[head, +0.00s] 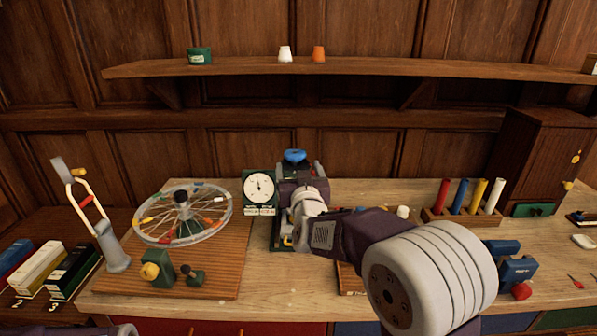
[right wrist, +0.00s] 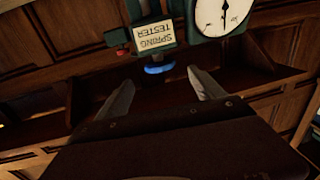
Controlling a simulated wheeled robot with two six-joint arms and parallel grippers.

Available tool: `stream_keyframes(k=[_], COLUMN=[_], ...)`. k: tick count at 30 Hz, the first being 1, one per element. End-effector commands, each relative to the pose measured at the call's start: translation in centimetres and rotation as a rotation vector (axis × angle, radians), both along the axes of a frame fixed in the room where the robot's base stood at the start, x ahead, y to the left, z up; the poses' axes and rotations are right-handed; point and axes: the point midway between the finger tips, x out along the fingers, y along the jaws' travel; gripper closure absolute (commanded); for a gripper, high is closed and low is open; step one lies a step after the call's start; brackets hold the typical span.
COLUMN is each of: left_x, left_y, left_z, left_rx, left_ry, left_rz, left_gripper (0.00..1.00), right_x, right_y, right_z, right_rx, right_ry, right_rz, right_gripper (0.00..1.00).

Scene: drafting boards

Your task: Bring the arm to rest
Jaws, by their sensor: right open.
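My right arm reaches in from the lower right in the head view. Its gripper (head: 299,172) is in front of the spring tester, a dark green device with a white round dial (head: 259,187) and a blue knob (head: 294,156). In the right wrist view the gripper (right wrist: 160,92) has its two grey fingers wide apart with nothing between them. The spring tester's label (right wrist: 155,37) shows upside down beyond the fingers, with its dial (right wrist: 222,14) beside it. My arm hides much of the tester in the head view. My left gripper is out of view.
Coloured tubes stand in a wooden rack (head: 433,217) at the right. A shelf (head: 390,68) runs above.

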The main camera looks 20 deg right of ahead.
Motion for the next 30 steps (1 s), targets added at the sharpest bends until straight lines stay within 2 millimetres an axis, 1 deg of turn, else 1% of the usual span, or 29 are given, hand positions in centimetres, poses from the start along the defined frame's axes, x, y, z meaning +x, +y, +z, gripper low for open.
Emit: stream_keyframes(k=[5,7,8,9,11,12,13,14,15,17,18,20,21,24,27,30], left_x=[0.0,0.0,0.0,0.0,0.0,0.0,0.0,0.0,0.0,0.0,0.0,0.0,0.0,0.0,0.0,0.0], left_y=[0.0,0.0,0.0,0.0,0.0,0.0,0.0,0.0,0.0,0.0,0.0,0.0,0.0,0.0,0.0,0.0], left_z=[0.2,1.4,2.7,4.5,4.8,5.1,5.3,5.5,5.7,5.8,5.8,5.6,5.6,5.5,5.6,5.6], left_rx=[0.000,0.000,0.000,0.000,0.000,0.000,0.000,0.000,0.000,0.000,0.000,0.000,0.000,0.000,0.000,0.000], left_ry=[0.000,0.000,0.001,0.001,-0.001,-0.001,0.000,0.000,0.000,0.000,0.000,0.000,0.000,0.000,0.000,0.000], left_rz=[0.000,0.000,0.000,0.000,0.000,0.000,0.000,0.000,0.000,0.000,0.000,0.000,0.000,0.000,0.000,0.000], left_gripper=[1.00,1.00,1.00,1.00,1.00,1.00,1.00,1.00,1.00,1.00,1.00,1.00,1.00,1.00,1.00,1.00], right_x=[0.0,-0.2,-0.7,-2.2,-4.2,-6.2,-7.9,-9.7,-12.4,-16.6,-19.3,-23.0,-25.2,-29.1,-30.9,-31.2], right_y=[-0.1,-0.9,-1.6,-2.1,-1.2,-0.6,-0.2,0.2,0.6,0.9,1.1,1.2,1.2,1.0,0.9,0.9], right_z=[0.2,2.1,3.4,2.4,-2.8,-6.1,-8.5,-10.8,-13.5,-17.1,-19.0,-21.2,-22.3,-23.6,-23.9,-23.9], right_rx=[0.000,0.001,-0.002,-0.023,-0.018,-0.007,0.005,0.018,0.034,0.056,0.069,0.085,0.095,0.116,0.138,0.152], right_ry=[0.000,-0.012,-0.010,0.080,0.268,0.401,0.501,0.599,0.724,0.903,1.010,1.152,1.235,1.385,1.460,1.469], right_rz=[-0.002,-0.016,-0.028,-0.010,0.052,0.090,0.114,0.134,0.154,0.173,0.180,0.182,0.178,0.160,0.137,0.126], right_gripper=[0.22,0.22,0.22,0.22,0.22,0.22,0.22,0.22,0.22,0.22,0.22,0.22,0.22,0.22,0.22,0.22])
